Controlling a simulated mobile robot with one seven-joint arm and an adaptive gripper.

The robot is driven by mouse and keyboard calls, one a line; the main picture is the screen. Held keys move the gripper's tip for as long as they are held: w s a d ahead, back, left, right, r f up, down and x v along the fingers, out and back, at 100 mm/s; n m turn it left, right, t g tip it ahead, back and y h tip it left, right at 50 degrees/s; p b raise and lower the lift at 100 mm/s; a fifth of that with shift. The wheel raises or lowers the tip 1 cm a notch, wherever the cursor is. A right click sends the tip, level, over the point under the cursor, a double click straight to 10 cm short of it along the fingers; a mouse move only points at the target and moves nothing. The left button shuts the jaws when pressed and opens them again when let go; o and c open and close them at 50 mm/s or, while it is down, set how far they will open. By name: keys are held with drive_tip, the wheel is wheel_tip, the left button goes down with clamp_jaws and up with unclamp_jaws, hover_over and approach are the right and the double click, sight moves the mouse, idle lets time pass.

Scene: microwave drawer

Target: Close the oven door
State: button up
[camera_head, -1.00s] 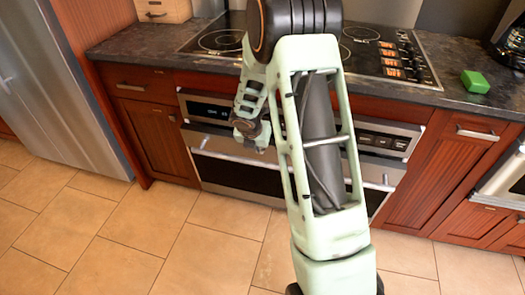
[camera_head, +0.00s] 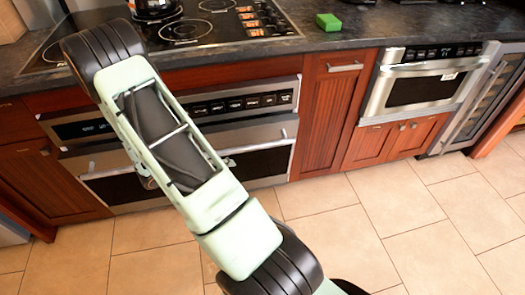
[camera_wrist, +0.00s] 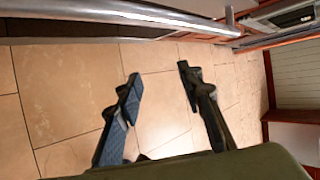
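The oven (camera_head: 262,133) is built in under the cooktop, with a control panel above its door. The door is upright or nearly so; I cannot tell whether it is fully shut. Its silver handle bar (camera_head: 270,146) shows to the right of my arm, which covers the middle of the door. In the wrist view a silver bar (camera_wrist: 110,10), apparently the oven handle, crosses the top edge. My gripper (camera_wrist: 159,70) is open and empty, its two dark fingers apart over the floor tiles below that bar. In the head view my gripper is mostly hidden behind my arm.
A built-in microwave (camera_head: 420,85) stands to the right, beyond a wooden cabinet (camera_head: 335,110). A green block (camera_head: 328,21) lies on the dark counter (camera_head: 370,25). A pot (camera_head: 155,8) sits on the cooktop. The tiled floor at right is clear.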

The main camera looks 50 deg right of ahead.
drive_tip(key=s+d+f+n+t+h+b, duration=0.1)
drive_tip(key=s+d+f+n+h+b, duration=0.15)
drive_tip(key=s+d+n+h, duration=0.3)
drive_tip(key=n+t+h+b, duration=0.2)
drive_tip(key=t+b, duration=0.1)
approach(263, 132)
drive_tip(key=shift+m+y, duration=0.25)
drive_tip(key=d, duration=0.2)
drive_tip(key=s+d+f, duration=0.1)
drive_tip(key=d, duration=0.1)
drive_tip(key=s+d, duration=0.1)
drive_tip(key=d, duration=0.1)
drive_tip(key=shift+s+d+f, duration=0.1)
drive_tip(key=shift+d+f, duration=0.05)
drive_tip(key=shift+f, duration=0.25)
clamp_jaws()
drive_tip(key=shift+g, duration=0.3)
drive_tip(key=shift+w+d+r, duration=0.25)
drive_tip(key=shift+w+d, duration=0.2)
drive_tip(key=shift+w, duration=0.2)
drive_tip(key=shift+w+d+r, duration=0.3)
drive_tip(key=shift+w+d, duration=0.1)
drive_tip(key=shift+w, duration=0.3)
drive_tip(key=shift+w+d+r, duration=0.25)
drive_tip(key=shift+w+d, duration=0.2)
drive_tip(key=shift+w, duration=0.2)
